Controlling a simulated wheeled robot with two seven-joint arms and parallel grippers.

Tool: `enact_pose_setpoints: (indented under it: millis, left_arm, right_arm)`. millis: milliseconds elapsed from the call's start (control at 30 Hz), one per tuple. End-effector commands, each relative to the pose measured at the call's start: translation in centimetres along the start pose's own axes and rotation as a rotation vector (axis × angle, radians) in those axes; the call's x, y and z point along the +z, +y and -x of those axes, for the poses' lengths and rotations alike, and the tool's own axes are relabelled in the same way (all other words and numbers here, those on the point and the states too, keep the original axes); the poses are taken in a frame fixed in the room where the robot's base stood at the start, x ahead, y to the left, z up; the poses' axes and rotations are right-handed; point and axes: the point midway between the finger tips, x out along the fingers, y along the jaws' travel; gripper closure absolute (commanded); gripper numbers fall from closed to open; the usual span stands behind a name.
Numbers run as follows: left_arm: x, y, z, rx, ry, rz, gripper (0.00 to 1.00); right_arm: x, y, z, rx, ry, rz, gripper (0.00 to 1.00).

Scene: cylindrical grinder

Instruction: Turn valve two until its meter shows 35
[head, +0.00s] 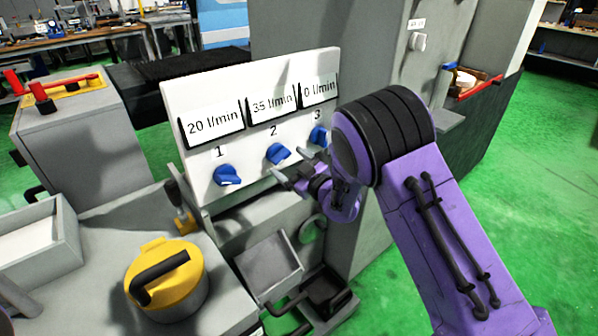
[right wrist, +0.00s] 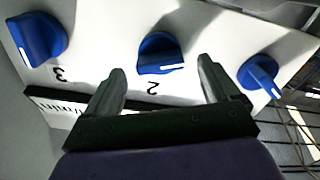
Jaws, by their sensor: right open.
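A white panel (head: 181,97) carries three blue knobs, numbered 1 to 3, each with a meter above it. The valve two knob (head: 278,154) is in the middle, and its meter (head: 272,105) reads 35 l/min. My right gripper (head: 292,165) is open and empty in front of the panel, close to valve two. In the right wrist view the valve two knob (right wrist: 160,53) appears just beyond and between the open fingertips (right wrist: 163,76), with none visibly touching it. My left gripper is not in view.
The valve one knob (head: 227,175) has a meter (head: 212,124) reading 20 l/min. The valve three knob (head: 319,136) is near my right arm, and its meter (head: 318,88) reads 0 l/min. A yellow-lidded pot (head: 190,270) stands at the lower left.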

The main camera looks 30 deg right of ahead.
Motion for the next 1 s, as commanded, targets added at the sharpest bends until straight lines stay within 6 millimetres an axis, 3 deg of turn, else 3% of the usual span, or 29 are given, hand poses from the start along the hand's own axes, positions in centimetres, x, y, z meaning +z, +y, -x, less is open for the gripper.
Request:
enact_pose_setpoints:
  millis: [200, 333, 933, 1000]
  left_arm:
    - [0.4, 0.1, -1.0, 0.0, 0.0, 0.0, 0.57]
    - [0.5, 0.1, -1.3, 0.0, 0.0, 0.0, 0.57]
    - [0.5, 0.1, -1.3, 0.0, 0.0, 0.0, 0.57]
    - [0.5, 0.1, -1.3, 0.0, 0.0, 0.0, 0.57]
  right_arm:
    - [0.2, -0.1, 5.2, 0.0, -0.002, 0.001, 0.11]
    - [0.1, -0.1, 7.0, 0.0, -0.001, 0.002, 0.11]
    - [0.1, -0.1, 7.6, -0.002, -0.002, -0.008, 0.11]
    - [0.8, 0.3, 7.8, 0.024, -0.039, -0.062, 0.11]
